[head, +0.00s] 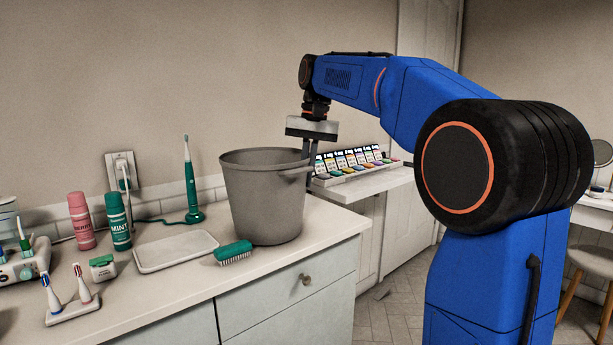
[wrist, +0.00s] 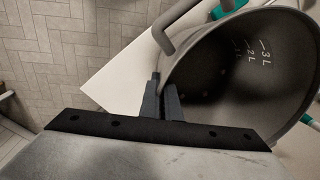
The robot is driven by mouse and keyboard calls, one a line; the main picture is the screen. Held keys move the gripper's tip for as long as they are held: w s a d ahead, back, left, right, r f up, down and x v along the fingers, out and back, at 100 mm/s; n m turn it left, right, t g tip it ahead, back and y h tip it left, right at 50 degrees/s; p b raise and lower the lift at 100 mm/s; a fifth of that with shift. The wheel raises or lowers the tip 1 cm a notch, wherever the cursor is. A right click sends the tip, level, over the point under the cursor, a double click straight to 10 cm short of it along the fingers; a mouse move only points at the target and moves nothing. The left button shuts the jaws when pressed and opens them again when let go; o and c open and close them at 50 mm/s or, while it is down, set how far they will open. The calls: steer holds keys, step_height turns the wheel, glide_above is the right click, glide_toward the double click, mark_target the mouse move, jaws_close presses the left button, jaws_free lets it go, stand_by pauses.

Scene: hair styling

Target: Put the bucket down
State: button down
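The grey bucket (head: 264,198) is upright over the right end of the white counter. Its base meets the counter top in the head view, though I cannot tell whether a thin gap is left. My gripper (head: 311,160) points down at the bucket's right rim, next to a side handle. In the wrist view the bucket (wrist: 225,75) shows its dark inside with litre marks. My gripper's fingers (wrist: 163,98) are close together there, one on each side of the rim, pinching the wall. The bucket looks empty; its far underside is hidden.
A green brush (head: 233,253) lies close to the bucket's front left. A white tray (head: 175,251), a green toothbrush (head: 192,185), two cans (head: 119,222) and toothbrush heads (head: 71,305) stand further left. A shelf of colour samples (head: 350,165) is behind right. The counter edge is near.

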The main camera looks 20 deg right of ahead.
steer(key=shift+f, duration=0.2)
steer(key=c, duration=2)
jaws_free()
steer(key=shift+r, duration=0.1)
